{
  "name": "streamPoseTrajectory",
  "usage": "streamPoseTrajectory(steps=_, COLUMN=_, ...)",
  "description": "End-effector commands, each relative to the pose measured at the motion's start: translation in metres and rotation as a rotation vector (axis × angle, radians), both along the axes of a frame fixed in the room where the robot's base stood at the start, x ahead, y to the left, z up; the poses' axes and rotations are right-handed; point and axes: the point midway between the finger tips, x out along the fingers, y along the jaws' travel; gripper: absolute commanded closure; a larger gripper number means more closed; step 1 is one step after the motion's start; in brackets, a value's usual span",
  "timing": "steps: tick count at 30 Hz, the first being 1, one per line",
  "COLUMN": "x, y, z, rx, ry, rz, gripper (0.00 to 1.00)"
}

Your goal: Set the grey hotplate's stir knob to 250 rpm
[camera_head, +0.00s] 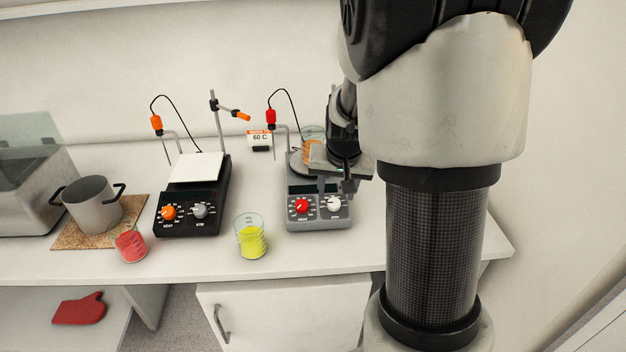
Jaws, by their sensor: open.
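The grey hotplate (318,220) stands on the bench right of centre. Its red heat knob (302,206) is on the left of the front panel and its white stir knob (334,203) on the right. The knob marks are too small to read. A beaker with orange liquid (311,140) stands on its round top plate, partly hidden by my arm. My gripper (336,188) is open above the hotplate, just behind and above the stir knob, with nothing seen between its fingers. I cannot tell whether a finger touches the hotplate.
A black hotplate (188,226) stands to the left. A beaker of yellow liquid (250,240) stands between the hotplates near the front edge. A red-liquid beaker (131,245) and a pot (92,205) are farther left. A 60 C sign (259,138) stands behind. A red probe (271,118) hangs by the grey hotplate.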

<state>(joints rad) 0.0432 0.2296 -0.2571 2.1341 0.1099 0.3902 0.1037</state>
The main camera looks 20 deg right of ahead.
Motion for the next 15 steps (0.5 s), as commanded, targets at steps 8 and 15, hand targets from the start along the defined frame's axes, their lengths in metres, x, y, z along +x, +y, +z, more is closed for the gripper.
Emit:
streamPoseTrajectory(steps=8, x=0.016, y=-0.006, z=-0.042, rx=0.000, ry=0.001, rz=0.000, gripper=0.55)
streamPoseTrajectory(steps=15, x=0.020, y=-0.006, z=-0.051, rx=0.001, ry=0.000, rz=0.000, gripper=0.55)
